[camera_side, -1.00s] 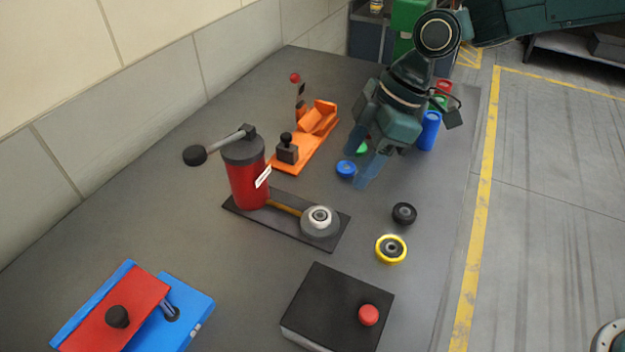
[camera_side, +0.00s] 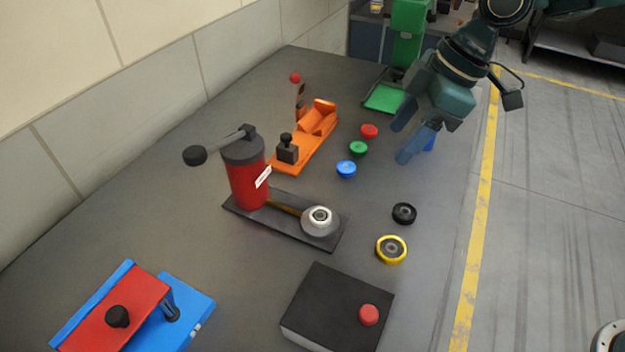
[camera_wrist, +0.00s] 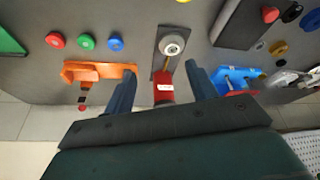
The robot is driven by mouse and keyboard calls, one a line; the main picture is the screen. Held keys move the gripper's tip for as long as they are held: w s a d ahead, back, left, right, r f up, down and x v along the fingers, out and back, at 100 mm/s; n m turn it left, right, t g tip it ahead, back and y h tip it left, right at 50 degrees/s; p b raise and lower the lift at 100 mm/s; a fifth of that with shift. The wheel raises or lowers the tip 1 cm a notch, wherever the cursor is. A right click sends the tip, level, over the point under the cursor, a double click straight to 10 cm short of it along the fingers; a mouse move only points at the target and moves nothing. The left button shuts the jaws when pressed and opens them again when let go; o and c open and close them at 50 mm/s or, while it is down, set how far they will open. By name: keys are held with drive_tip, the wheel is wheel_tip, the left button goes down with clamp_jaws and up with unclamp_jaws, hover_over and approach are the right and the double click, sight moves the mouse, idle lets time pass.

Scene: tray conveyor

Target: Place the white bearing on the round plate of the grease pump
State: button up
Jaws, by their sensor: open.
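The white bearing (camera_side: 320,215) sits on the grey round plate (camera_side: 317,231) at the front end of the grease pump's dark base. The grease pump (camera_side: 247,183) is a red cylinder with a dark top and a lever handle. In the wrist view the bearing (camera_wrist: 172,45) shows on the plate, beyond the red pump (camera_wrist: 164,88). My gripper (camera_side: 408,140) is open and empty above the right side of the table, behind and to the right of the pump, well apart from the bearing. Its two fingers (camera_wrist: 162,85) show in the wrist view with nothing held between them.
A black bearing (camera_side: 404,213) and a yellow-rimmed one (camera_side: 391,249) lie right of the pump. Red, green and blue caps (camera_side: 346,169) stand near an orange fixture (camera_side: 309,140). A black box with a red button (camera_side: 337,307) and a blue-red fixture (camera_side: 133,309) are in front. A green press (camera_side: 399,88) stands behind.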

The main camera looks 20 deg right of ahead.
drive_tip(key=s+d+r+m+t+h, duration=0.1)
drive_tip(key=s+d+r+m, duration=0.35)
drive_tip(key=d, duration=0.45)
drive_tip(key=s+d+m+t+h, duration=0.2)
drive_tip(key=s+d+m+h, duration=0.1)
drive_tip(key=s+d+m, duration=0.6)
drive_tip(key=s+d, duration=0.4)
drive_tip(key=s, duration=0.5)
drive_tip(key=shift+d+r+t, duration=0.15)
drive_tip(key=shift+d+t, duration=0.15)
drive_tip(key=shift+d, duration=0.1)
